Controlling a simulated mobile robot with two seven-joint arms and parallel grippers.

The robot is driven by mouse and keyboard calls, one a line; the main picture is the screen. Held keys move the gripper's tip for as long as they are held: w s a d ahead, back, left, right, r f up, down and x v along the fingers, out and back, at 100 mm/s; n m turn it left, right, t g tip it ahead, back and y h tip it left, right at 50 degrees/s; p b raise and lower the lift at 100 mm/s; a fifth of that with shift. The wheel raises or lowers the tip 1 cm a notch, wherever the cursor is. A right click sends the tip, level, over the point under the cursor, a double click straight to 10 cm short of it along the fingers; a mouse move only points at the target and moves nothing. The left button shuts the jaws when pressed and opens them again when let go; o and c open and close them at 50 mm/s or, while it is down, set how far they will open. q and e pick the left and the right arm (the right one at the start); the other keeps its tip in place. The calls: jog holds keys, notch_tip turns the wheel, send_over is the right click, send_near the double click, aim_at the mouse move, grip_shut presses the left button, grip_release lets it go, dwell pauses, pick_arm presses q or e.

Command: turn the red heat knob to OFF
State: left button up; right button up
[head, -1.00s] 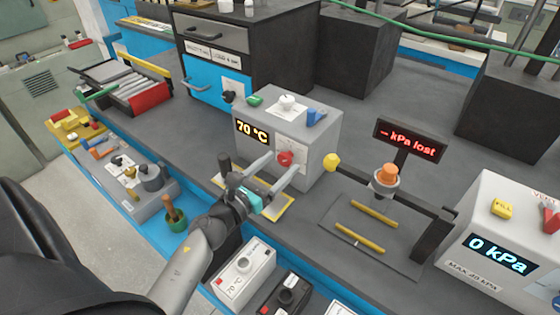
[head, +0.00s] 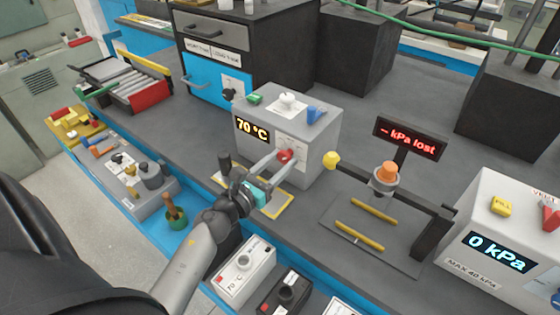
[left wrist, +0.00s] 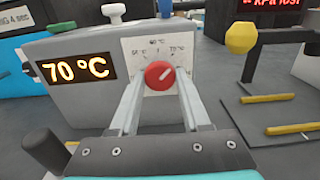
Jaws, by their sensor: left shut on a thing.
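The red heat knob (head: 285,156) is on the front face of a grey heater box (head: 317,135). In the left wrist view the knob (left wrist: 159,75) shows a white pointer line slanting to the upper right, over a dial plate (left wrist: 150,48) with small temperature marks. The box's display (head: 252,130) reads 70 °C. My left gripper (head: 279,160) reaches the knob from the front; in the left wrist view its two fingers (left wrist: 159,80) are closed in on both sides of it. My right gripper is not in view.
A yellow knob (head: 331,160) stands close on the right. A press stand with yellow rods (head: 375,210) is further right.

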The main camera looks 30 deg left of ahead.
pick_arm(q)
grip_shut()
